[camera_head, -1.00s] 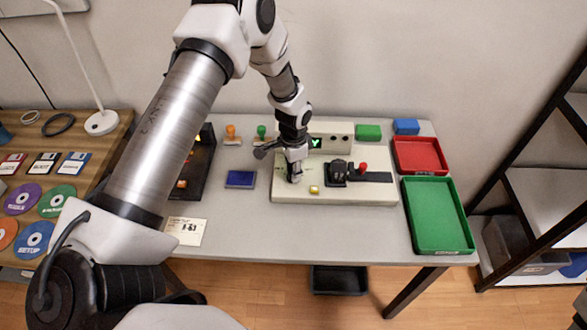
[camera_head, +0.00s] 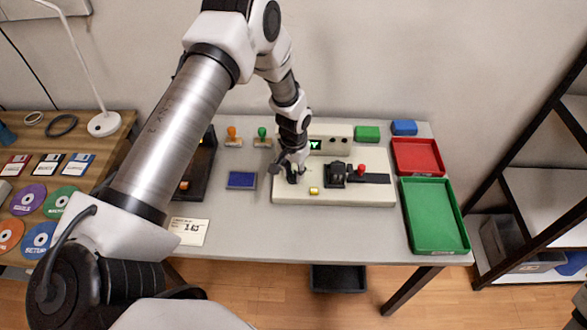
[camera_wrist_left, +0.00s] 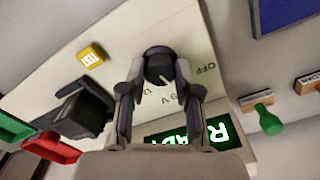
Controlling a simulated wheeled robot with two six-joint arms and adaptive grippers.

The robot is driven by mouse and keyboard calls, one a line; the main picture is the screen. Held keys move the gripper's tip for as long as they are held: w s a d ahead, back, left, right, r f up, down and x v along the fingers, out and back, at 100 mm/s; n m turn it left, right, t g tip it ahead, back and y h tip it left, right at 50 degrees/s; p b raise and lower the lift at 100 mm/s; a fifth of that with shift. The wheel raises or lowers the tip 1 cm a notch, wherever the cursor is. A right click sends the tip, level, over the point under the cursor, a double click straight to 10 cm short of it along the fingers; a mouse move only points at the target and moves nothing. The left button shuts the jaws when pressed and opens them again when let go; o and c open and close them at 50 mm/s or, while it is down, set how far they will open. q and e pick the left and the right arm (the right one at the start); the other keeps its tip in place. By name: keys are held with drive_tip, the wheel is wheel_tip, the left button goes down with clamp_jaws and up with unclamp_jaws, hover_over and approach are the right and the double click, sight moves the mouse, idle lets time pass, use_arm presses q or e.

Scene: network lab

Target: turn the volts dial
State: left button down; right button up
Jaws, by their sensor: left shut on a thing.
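The volts dial (camera_wrist_left: 158,66) is a round black knob on the cream panel of the device (camera_head: 370,195). In the left wrist view it sits between the two fingers of my left gripper (camera_wrist_left: 160,82), which is shut on it. The word OFF is printed on the panel beside the dial, with other lettering partly hidden by the fingers. In the head view my left gripper (camera_head: 291,174) is down at the panel's left part and hides most of the dial.
A yellow button (camera_head: 314,191), a black block (camera_head: 335,175) and a red knob (camera_head: 361,169) sit right of the dial. A green display (camera_wrist_left: 190,138) is lit behind it. A blue pad (camera_head: 241,180) lies left; red (camera_head: 418,173) and green (camera_head: 445,247) trays stand right.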

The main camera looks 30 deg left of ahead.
sight(293, 174)
use_arm(q)
drive_tip(key=shift+s+f+n, duration=0.2)
drive_tip(key=shift+s+n, duration=0.05)
drive_tip(key=shift+n, duration=0.35)
drive_tip(key=c, duration=1.1)
unclamp_jaws()
drive_tip(key=o, duration=0.3)
drive_tip(key=shift+w, duration=0.15)
drive_tip(key=shift+r, duration=0.1)
wheel_tip(293, 174, up, 12)
